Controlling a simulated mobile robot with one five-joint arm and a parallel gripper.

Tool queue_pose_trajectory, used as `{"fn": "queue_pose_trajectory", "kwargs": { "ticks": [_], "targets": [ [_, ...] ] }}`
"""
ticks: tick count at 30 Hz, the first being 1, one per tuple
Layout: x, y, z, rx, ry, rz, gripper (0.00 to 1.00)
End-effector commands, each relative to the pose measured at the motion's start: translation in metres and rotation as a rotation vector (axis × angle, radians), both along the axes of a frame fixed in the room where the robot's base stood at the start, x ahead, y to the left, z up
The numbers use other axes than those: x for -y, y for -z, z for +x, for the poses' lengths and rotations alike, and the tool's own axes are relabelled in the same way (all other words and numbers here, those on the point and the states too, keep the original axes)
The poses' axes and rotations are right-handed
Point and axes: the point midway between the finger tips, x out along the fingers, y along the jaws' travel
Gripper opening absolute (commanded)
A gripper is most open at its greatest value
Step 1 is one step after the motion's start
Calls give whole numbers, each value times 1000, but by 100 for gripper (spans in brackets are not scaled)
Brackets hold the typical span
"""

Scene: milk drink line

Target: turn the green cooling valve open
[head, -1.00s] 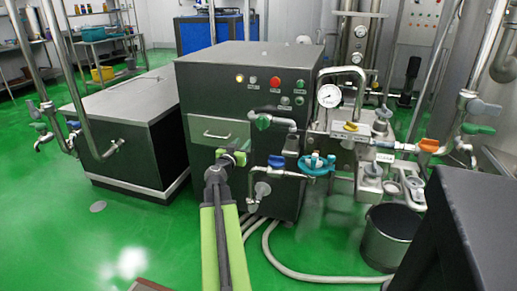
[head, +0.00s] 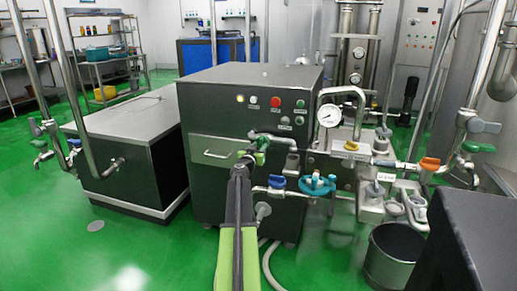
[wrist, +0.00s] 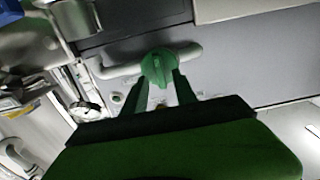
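The green cooling valve (head: 264,142) is on a pale pipe at the front of the dark machine cabinet, right of the drawer handle. In the wrist view its green handle (wrist: 158,66) sits in the middle, on the pipe. My gripper (head: 252,156) reaches up to the valve from below. In the wrist view my gripper (wrist: 158,84) has its two fingers spread apart, with the lower part of the handle between their tips. Whether the fingers touch the handle is unclear. In the head view the gripper's tip partly overlaps the valve.
A blue valve (head: 276,182) and a teal round handwheel (head: 317,185) sit just right of my arm. A pressure gauge (head: 329,116) and an orange valve (head: 429,163) are farther right. A bucket (head: 392,257) stands on the floor. The green floor at left is clear.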

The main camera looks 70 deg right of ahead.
Motion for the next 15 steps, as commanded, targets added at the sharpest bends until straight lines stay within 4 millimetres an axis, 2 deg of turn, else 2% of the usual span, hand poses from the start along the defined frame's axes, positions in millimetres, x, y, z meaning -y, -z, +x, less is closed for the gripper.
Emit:
{"fn": "queue_pose_trajectory", "kwargs": {
  "ticks": [1, 4, 13, 15],
  "targets": [
    [9, 0, 1, 0, 1, 0, 34],
    [16, 0, 1, 0, 1, 0, 34],
    [18, 0, 0, 0, 1, 0, 34],
    [18, 0, 0, 0, 1, 0, 26]
  ]
}}
